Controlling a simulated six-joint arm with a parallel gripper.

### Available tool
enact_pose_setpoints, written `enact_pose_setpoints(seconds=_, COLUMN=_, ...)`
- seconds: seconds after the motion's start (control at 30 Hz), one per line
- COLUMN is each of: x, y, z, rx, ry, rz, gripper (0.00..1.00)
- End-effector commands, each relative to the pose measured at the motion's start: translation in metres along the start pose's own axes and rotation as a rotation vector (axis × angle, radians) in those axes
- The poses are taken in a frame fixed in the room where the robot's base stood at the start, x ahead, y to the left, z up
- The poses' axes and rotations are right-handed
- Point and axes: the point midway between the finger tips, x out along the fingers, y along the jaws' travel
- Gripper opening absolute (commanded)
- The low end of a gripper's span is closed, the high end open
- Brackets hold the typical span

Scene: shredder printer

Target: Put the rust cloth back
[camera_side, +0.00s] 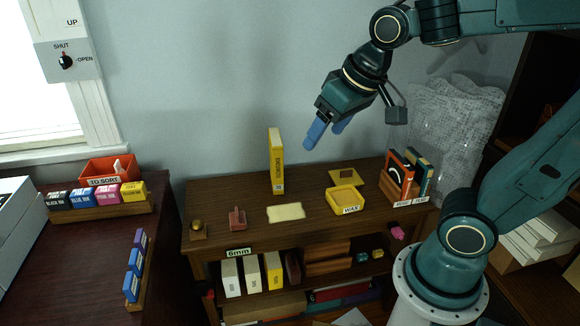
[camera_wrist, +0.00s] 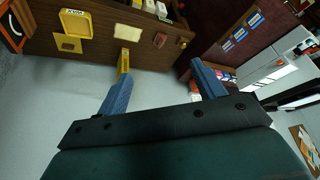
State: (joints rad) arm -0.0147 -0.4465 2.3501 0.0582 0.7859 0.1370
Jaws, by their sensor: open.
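I cannot tell for sure which thing is the rust cloth. A rust-brown stack (camera_side: 328,258), perhaps folded cloths, lies on the shelf below the wooden cabinet top. A pale yellow cloth (camera_side: 286,212) lies flat on the top; it also shows in the wrist view (camera_wrist: 128,32). A yellow square with a dark brown patch (camera_side: 346,174) lies behind the yellow WAX tray (camera_side: 345,200). My gripper (camera_side: 325,137) is open and empty, in the air above the cabinet. Its blue fingers stand wide apart in the wrist view (camera_wrist: 163,68).
A tall yellow box (camera_side: 276,160) stands upright at the cabinet's back, below and left of my gripper. A small reddish block (camera_side: 237,218) and a brass knob-like thing (camera_side: 197,229) are at the left. A book holder (camera_side: 402,178) is at the right. The cabinet top's front is mostly clear.

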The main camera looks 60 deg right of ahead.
Motion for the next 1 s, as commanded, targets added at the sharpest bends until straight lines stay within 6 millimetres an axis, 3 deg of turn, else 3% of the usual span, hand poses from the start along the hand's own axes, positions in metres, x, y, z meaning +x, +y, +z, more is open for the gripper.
enact_pose_setpoints(seconds=0.2, x=-0.023, y=0.004, z=0.043, rx=-0.090, ry=0.025, rz=-0.024, gripper=0.68)
enact_pose_setpoints(seconds=0.4, x=-0.031, y=0.005, z=0.068, rx=-0.147, ry=0.035, rz=-0.035, gripper=0.68)
enact_pose_setpoints(seconds=1.0, x=-0.032, y=0.006, z=0.075, rx=-0.165, ry=0.037, rz=-0.038, gripper=0.68)
